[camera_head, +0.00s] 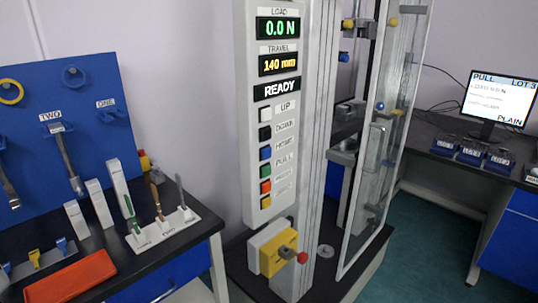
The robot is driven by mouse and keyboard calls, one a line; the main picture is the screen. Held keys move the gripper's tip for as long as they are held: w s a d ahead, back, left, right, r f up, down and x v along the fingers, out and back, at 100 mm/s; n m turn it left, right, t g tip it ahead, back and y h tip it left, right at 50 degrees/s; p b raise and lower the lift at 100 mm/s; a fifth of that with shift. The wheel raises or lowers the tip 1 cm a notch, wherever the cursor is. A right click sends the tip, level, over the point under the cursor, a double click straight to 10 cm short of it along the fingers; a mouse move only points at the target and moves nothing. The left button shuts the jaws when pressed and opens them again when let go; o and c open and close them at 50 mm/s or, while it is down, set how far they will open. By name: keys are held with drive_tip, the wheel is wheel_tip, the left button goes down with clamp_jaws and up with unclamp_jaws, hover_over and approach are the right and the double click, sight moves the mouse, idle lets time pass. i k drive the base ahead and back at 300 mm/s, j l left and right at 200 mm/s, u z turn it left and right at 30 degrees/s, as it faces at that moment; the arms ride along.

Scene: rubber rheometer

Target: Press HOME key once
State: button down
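The HOME key (265,153) is a small blue button on the tall light-grey control panel (240,90) in the middle of the view. It is third from the top in a column of coloured keys, with the label HOME to its right. The black DOWN key (265,133) is just above it and the green PULL key (265,171) just below. The panel displays read LOAD 0.0 N, TRAVEL 140 mm and READY. My gripper is not in view, and nothing covers the key.
A yellow switch box with a red knob (302,257) is below the panel. A clear guard door (378,165) stands open to the right. A bench at left holds a tool rack (160,232) and orange tray (70,278). A monitor (498,99) is at right.

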sight(267, 152)
drive_tip(key=k+j+z, duration=0.15)
drive_tip(key=z, duration=0.25)
drive_tip(key=k+j+z, duration=0.15)
drive_tip(key=z, duration=0.3)
